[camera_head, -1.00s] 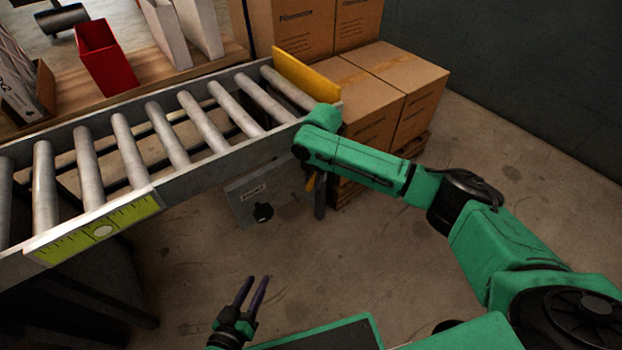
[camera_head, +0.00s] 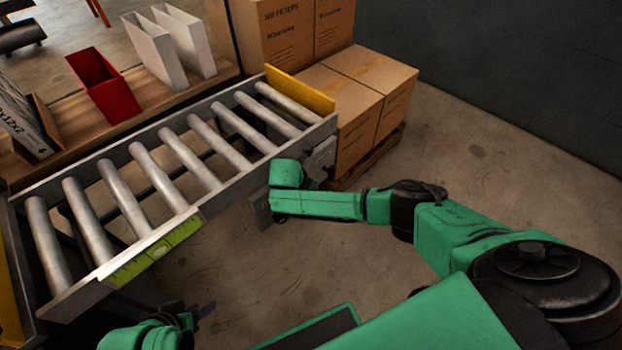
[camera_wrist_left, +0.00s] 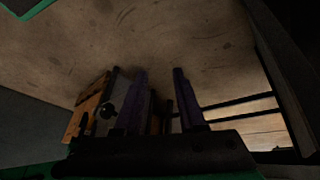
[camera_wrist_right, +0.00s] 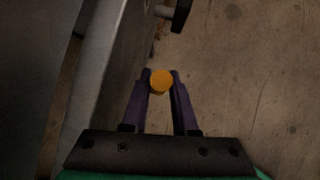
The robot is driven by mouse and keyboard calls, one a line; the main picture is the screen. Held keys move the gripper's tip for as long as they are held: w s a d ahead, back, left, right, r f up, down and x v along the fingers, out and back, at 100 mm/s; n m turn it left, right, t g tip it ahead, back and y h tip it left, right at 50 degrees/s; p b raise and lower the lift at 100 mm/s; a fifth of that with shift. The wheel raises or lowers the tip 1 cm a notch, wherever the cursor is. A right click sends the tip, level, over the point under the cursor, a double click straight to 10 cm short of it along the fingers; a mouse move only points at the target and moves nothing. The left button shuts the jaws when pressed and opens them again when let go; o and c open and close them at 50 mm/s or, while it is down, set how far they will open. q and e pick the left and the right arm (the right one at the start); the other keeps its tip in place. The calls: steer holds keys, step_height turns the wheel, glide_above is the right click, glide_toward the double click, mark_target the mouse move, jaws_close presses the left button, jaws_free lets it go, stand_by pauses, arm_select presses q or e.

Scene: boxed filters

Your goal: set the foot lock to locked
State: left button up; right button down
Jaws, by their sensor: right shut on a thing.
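In the right wrist view my right gripper (camera_wrist_right: 161,84) is shut on a round yellow-orange knob (camera_wrist_right: 161,82), which seems to be the end of the foot lock's handle. The knob is beside the conveyor's grey metal side. In the head view my right arm hides the right fingertips and the knob, below the conveyor's far end. I cannot read the lock's position. My left gripper (camera_head: 205,311) is low at the near left in the head view. Its fingers are apart and empty in the left wrist view (camera_wrist_left: 157,95).
The roller conveyor (camera_head: 190,219) slopes across the left, with a yellow end plate (camera_head: 300,90). Cartons (camera_head: 345,105) stand on a pallet beyond. A red bin (camera_head: 103,85) sits on the bench. Floor on the right is clear.

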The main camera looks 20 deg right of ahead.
arm_select(q)
steer(key=shift+s+a+r+g+y, duration=0.2)
steer(key=shift+s+a+r+g, duration=0.15)
steer(key=shift+a, duration=0.2)
steer(key=shift+s+a+r+g+y, duration=0.25)
steer(key=shift+s+a+r, duration=0.15)
steer(key=shift+a+r, duration=0.1)
arm_select(e)
steer(key=shift+s+a+t+h, duration=0.25)
steer(key=shift+a+t+h, duration=0.2)
steer(key=shift+h, duration=0.35)
steer(key=c, duration=1)
jaws_free()
steer(key=shift+a, duration=0.1)
